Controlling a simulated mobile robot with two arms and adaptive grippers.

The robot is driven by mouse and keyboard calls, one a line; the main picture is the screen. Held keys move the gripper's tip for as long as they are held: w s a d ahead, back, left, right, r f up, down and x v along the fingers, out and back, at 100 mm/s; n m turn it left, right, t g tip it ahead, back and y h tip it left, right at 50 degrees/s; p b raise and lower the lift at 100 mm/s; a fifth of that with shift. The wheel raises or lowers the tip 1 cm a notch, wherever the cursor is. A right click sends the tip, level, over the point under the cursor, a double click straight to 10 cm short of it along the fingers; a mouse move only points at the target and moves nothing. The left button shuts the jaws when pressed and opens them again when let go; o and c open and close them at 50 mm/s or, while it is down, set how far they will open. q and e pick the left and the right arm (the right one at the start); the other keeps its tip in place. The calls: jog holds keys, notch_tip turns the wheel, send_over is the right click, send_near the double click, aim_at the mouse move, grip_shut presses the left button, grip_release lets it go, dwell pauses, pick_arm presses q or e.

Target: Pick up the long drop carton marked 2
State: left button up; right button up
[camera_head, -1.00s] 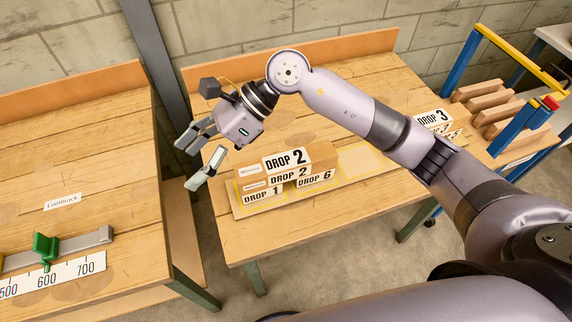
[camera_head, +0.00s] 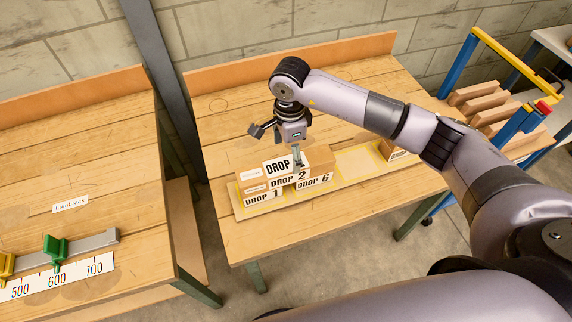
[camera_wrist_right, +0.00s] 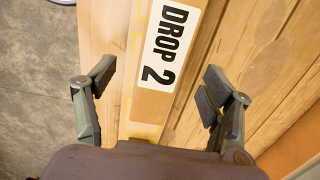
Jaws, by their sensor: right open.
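A stack of brown cartons stands on the right-hand table. The top carton marked DROP 2 (camera_head: 277,167) has a large white label, its digit covered by my finger. Below are a label reading DROP 2 (camera_head: 284,182), a carton marked DROP 1 (camera_head: 262,198) and one marked DROP 6 (camera_head: 313,183). My right gripper (camera_head: 297,158) is open, pointing down over the top carton. In the right wrist view its fingers (camera_wrist_right: 158,80) stand apart on either side of a carton labelled DROP 2 (camera_wrist_right: 165,45); contact cannot be told. My left gripper is out of view.
The cartons rest on a pale board (camera_head: 237,205) with yellow-outlined places. Another carton (camera_head: 396,153) sits to the right, partly behind my arm. A blue and yellow rack (camera_head: 510,60) stands at right. A second table (camera_head: 110,150) with a ruler is at left.

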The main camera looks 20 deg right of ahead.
aim_at(286, 164)
jog(key=shift+f, duration=0.75)
jog(key=f+p, duration=0.2)
jog(key=f, duration=0.1)
jog(key=f+p, duration=0.1)
jog(key=shift+w+a+f, duration=0.2)
jog(key=shift+a+f, duration=0.2)
jog(key=shift+f, duration=0.3)
jog(key=shift+c, duration=0.4)
jog(key=c, duration=1.6)
jog(key=shift+w+r, duration=0.1)
jog(key=shift+c, duration=0.4)
